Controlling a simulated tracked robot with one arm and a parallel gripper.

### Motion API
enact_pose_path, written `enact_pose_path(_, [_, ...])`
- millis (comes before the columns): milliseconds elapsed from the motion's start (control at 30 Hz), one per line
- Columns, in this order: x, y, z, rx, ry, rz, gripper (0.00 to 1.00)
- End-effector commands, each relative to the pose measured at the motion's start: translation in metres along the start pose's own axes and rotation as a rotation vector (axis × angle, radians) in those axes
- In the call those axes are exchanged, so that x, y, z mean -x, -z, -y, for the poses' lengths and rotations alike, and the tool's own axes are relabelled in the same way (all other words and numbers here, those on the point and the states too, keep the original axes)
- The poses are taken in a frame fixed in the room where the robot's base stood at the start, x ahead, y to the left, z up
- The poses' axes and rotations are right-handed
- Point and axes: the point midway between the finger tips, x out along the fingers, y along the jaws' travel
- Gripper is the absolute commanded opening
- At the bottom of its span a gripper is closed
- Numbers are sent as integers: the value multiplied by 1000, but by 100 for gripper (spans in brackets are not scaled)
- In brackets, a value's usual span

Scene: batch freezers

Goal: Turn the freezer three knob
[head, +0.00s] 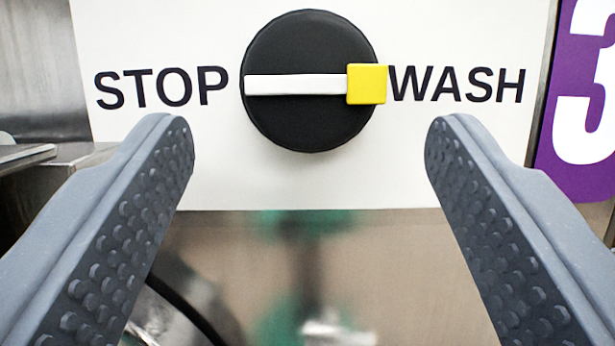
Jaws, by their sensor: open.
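The freezer three knob (300,122) is a round black dial on a white panel, in the upper middle of the head view. A white bar lies level across it, with a yellow tip (367,84) at its right end pointing to the word WASH. The word STOP is on the left. My gripper (308,130) is open and empty, with one studded grey finger at lower left and one at lower right. The fingertips show lower than the knob's middle, one to each side, with clear gaps. I cannot tell how far the knob is beyond them.
A purple sign with a white 3 (585,95) stands at the right edge. Below the white panel (150,150) is a blurred, reflective metal surface (390,270). A metal ledge (40,165) shows at the left edge. The space between the fingers is clear.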

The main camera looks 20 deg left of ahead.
Motion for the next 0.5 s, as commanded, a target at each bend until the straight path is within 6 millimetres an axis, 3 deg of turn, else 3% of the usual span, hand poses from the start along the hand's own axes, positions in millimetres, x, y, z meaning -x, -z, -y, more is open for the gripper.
enact_pose_path(500, [66, 1, 0, -1, 0, -1, 63])
